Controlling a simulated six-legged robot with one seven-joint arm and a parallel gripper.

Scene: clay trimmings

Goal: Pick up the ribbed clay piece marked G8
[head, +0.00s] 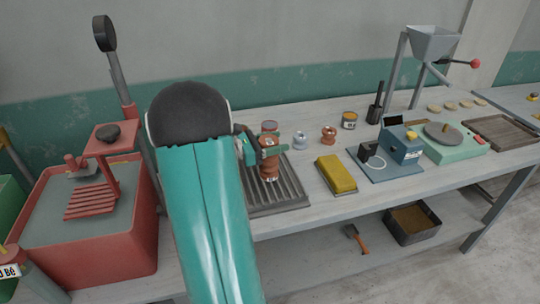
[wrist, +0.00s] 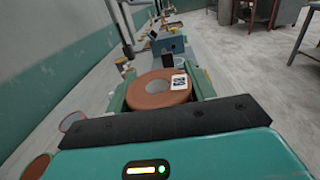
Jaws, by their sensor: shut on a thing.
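My gripper (head: 262,150) is shut on a reddish-brown ribbed clay piece (head: 269,171), which is upright over the dark grooved tray (head: 289,185). I cannot tell whether its base touches the tray. In the wrist view the piece's round top (wrist: 150,98), with a grey centre, sits between the green fingers of my gripper (wrist: 160,90). A small white label (wrist: 180,82) with dark marks lies on its top; the marks are too small to read surely. Another reddish piece (head: 269,126) stands just behind my gripper, partly hidden.
A pale grey ribbed piece (head: 300,141) and an orange-brown one (head: 328,135) stand right of the tray, near a tin (head: 349,120). A yellow block (head: 336,174) and a blue device (head: 400,148) are further right. A red tub (head: 120,245) is at left.

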